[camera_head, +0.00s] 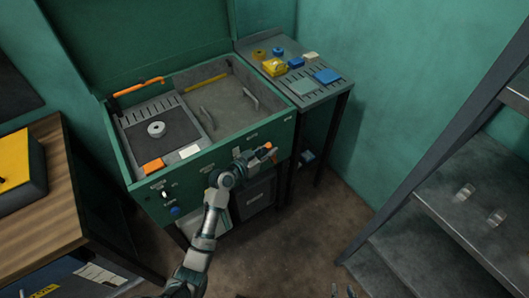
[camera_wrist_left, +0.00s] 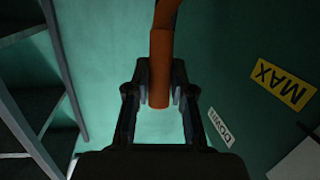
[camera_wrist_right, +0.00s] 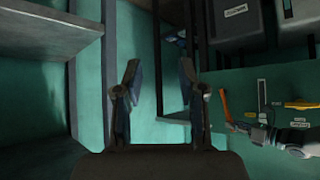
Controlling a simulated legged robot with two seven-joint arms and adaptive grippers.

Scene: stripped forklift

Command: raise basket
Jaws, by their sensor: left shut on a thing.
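My left gripper (camera_head: 262,152) is at the front panel of the green washer-like unit (camera_head: 215,156). It is shut on an orange lever handle (camera_wrist_left: 159,68), which stands between its two fingers in the left wrist view. The lever (camera_wrist_right: 224,105) and my left gripper (camera_wrist_right: 252,129) also show in the right wrist view. A grey recessed tray (camera_head: 228,107) with two thin upright handles, perhaps the basket, sits in the unit's top. My right gripper (camera_wrist_right: 157,95) is open and empty, away from the unit; only its fingertips show at the head view's bottom edge.
A yellow MAX label (camera_wrist_left: 282,84) and a white DOWN label (camera_wrist_left: 221,128) are beside the lever. A side table (camera_head: 318,88) holds blue and yellow items. A wooden bench (camera_head: 45,215) stands left, metal shelves (camera_head: 470,210) right. Floor between is clear.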

